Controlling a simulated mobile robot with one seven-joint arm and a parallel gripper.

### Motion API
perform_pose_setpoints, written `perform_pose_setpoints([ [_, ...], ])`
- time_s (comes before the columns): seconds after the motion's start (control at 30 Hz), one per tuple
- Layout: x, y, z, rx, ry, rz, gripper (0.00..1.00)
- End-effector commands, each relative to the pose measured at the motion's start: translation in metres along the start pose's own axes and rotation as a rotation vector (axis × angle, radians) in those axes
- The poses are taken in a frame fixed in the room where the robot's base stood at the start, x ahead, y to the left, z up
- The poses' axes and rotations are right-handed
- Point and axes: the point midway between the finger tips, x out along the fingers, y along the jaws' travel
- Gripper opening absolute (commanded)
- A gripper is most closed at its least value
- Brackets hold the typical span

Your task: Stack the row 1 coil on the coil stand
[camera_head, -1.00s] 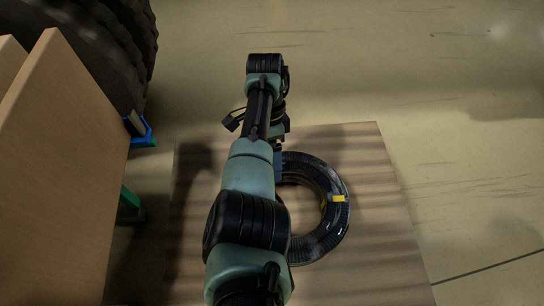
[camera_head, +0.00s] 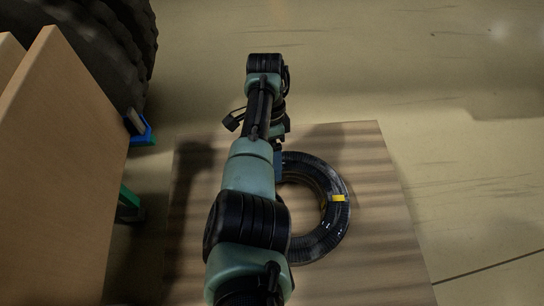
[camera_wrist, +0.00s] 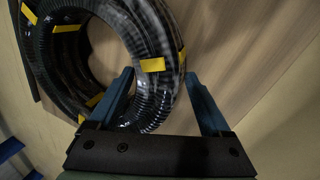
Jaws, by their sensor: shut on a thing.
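A black ribbed hose coil (camera_head: 336,217) with a yellow band shows to the right of my arm in the head view, over a wood-grained board. In the wrist view the two blue fingers of my gripper (camera_wrist: 158,78) straddle the near side of the ring of the upper coil (camera_wrist: 150,38), beside a yellow band. The gripper is shut on this coil. More black coil (camera_wrist: 62,55) with yellow bands shows beneath or beside it at the left. My arm hides the left part of the coil and most of the gripper in the head view. I cannot make out a separate coil stand.
The wood-grained board (camera_head: 385,255) lies on a tan floor (camera_head: 440,90). Tall brown panels (camera_head: 65,170) stand at the left, with a blue and green bracket (camera_head: 142,133) at their edge. Large dark tyres (camera_head: 125,45) stand at the back left. The floor at right is clear.

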Motion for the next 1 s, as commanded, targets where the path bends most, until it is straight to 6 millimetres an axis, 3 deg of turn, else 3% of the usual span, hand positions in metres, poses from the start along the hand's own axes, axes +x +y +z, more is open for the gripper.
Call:
perform_pose_setpoints([
  [1.0,0.0066,-0.0023,-0.0008,0.001,0.002,0.001,0.00],
])
